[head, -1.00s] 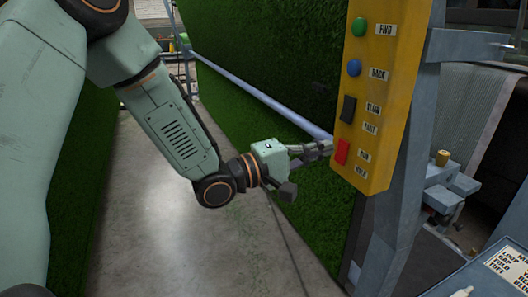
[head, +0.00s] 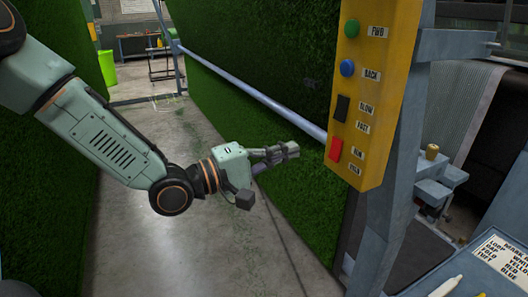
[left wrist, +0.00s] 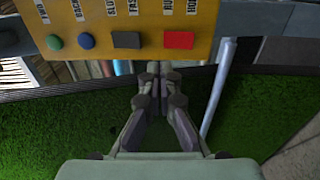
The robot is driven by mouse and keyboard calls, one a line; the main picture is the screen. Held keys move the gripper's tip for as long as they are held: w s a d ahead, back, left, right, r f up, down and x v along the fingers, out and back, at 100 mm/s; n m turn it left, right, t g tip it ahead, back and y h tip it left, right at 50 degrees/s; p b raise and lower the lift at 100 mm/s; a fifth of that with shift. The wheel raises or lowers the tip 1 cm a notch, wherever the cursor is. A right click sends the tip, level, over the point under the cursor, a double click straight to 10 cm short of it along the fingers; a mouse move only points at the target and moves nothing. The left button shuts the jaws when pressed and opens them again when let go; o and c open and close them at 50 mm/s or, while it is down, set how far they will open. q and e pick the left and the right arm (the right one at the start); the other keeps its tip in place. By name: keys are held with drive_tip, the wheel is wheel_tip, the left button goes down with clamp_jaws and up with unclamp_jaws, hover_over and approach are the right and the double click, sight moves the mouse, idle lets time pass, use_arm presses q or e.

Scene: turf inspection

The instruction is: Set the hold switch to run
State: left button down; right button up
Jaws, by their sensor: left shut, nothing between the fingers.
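The yellow control box (head: 378,90) hangs at the right of centre in the head view. Its red rocker switch (head: 335,149), beside the RUN and HOLD labels, is the lowest control; it also shows in the left wrist view (left wrist: 179,40). Above it are a black rocker (head: 342,108), a blue button (head: 347,68) and a green button (head: 351,28). My left gripper (head: 292,151) is shut and empty, left of the red switch and apart from it. In the left wrist view its fingertips (left wrist: 153,68) are together below the box. My right gripper is not in view.
A grey post (head: 405,150) stands behind the box. A pale rail (head: 250,92) runs along the green turf wall (head: 265,60). A label board (head: 495,262) and a white marker (head: 447,287) are at lower right. The concrete aisle (head: 135,225) is clear.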

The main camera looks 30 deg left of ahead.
use_arm(q)
drive_tip(key=p+v, duration=0.1)
drive_tip(key=v, duration=0.1)
drive_tip(key=r+p+v, duration=0.1)
drive_tip(key=p+v, duration=0.1)
drive_tip(key=shift+s, duration=0.4)
drive_tip(key=shift+w+f, duration=0.1)
drive_tip(key=shift+w, duration=0.05)
drive_tip(key=shift+a, duration=0.1)
idle(0.4)
